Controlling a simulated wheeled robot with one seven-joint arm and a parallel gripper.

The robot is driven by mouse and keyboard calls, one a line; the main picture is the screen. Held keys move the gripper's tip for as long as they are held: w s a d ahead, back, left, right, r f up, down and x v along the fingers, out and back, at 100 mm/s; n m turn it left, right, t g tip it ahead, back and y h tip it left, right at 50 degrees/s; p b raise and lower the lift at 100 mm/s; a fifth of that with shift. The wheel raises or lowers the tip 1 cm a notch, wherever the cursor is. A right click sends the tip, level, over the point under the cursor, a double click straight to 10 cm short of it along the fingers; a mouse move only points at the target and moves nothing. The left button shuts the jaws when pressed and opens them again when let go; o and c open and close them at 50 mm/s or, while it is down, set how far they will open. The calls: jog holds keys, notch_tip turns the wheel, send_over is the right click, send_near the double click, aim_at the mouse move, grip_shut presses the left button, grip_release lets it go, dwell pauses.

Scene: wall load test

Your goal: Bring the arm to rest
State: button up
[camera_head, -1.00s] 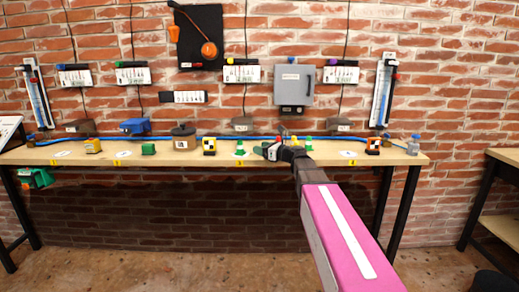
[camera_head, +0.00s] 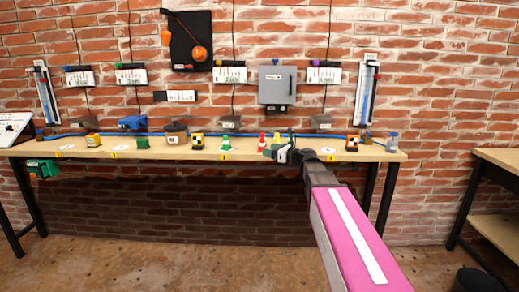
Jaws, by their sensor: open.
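My arm shows as a pink link with a white stripe, reaching up from the lower right to a dark wrist. My gripper (camera_head: 272,152) is at the front part of the wooden bench (camera_head: 100,152), toward its right half. It is open, with its fingers pointing left. No object shows between the fingers, though they are small in this view. A red cone (camera_head: 262,143) and a yellow piece (camera_head: 277,138) stand close behind the gripper. The wrist hides part of the bench top.
A green cone (camera_head: 225,144) and a yellow-black block (camera_head: 197,142) stand left of the gripper. An orange-black block (camera_head: 352,143) and a bottle (camera_head: 392,142) stand right. A grey box (camera_head: 278,84) hangs on the brick wall. Another table (camera_head: 500,165) is at far right. The floor in front is clear.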

jog(key=s+d+f+n+g+h, duration=0.1)
jog(key=s+f+n+g+h, duration=0.1)
jog(key=s+f+n, duration=0.35)
jog(key=s+d+f+n+g+h, duration=0.1)
jog(key=s+f+n+g+h, duration=0.15)
jog(key=f, duration=0.65)
jog(key=s+f+n+g+h, duration=0.1)
jog(key=s+f+n+h, duration=0.1)
jog(key=s+f+n, duration=0.4)
jog(key=s+d+f+n+g+h, duration=0.4)
jog(key=s+d+f+n+h, duration=0.3)
jog(key=s+d+f+n, duration=0.3)
notch_tip(320, 180, down, 3)
jog(key=shift+s+d+f+g+h, duration=0.2)
jog(key=shift+s+d+g+h, duration=0.2)
jog(key=shift+s, duration=0.7)
